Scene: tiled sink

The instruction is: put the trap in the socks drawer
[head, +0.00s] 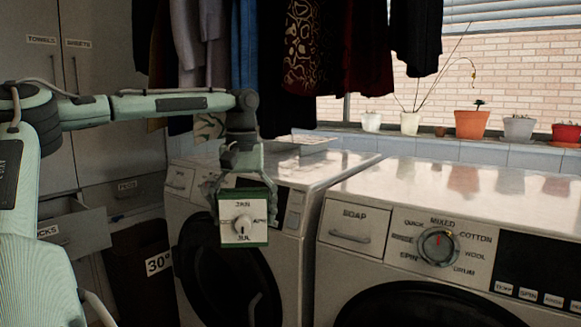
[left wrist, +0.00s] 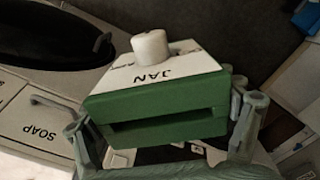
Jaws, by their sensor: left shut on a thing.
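The trap (head: 242,222) is a box with a green body and a white face marked JAN and JUL, with a white knob. My left gripper (head: 242,202) is shut on it and holds it up in front of the left washing machine. In the left wrist view the trap (left wrist: 155,105) sits between the two fingers (left wrist: 160,125), its green side with a dark slot facing the camera. The socks drawer (head: 85,232), its label partly hidden and ending in "CKS", is pulled out at the lower left. My left arm hides part of it. My right gripper is not in view.
A dark bin marked 30° (head: 140,262) stands between the drawer and the left washing machine (head: 290,232). A second machine (head: 440,225) stands at right. Clothes (head: 340,50) hang above.

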